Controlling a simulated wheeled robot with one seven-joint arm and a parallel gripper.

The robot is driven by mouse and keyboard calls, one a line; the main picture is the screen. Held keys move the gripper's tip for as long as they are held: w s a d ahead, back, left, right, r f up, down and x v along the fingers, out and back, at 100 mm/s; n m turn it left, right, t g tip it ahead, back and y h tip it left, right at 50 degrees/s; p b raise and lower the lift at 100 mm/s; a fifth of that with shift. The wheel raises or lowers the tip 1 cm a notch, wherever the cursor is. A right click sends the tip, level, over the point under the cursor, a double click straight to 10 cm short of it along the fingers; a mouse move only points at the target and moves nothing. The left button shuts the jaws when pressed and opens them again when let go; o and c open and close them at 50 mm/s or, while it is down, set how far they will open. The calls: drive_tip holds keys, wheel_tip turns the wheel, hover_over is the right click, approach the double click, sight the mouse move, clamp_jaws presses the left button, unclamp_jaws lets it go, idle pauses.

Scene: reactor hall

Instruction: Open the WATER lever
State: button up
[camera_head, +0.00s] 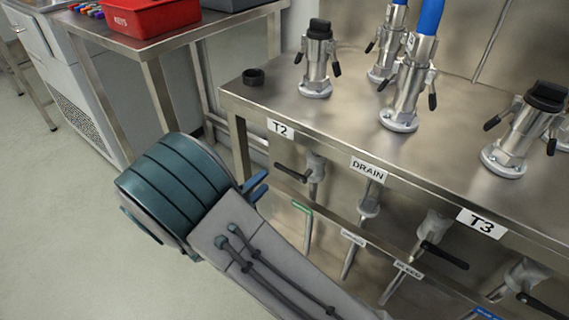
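A row of valves with black levers hangs under the steel bench. One lever (291,173) sits under the T2 sign, another lever (444,256) sits left of and below the T3 sign, and a third lever (541,305) is at the lower right. I cannot read WATER on any label; a blue label (487,313) at the bottom edge is cut off and too small to read. My gripper (266,181) shows two blue fingertips with a gap between them, left of and below the T2 lever, apart from it. My wrist hides the rest of it.
The steel bench (330,137) carries several upright couplings, two with blue hoses, and a black ring (253,77). A green label (301,207) is on the lower rail. A side table (150,44) holds a red bin (150,15).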

sight(279, 168)
drive_tip(key=b+x, duration=0.3)
drive_tip(key=x, duration=0.7)
drive_tip(key=shift+w+d, duration=0.1)
clamp_jaws()
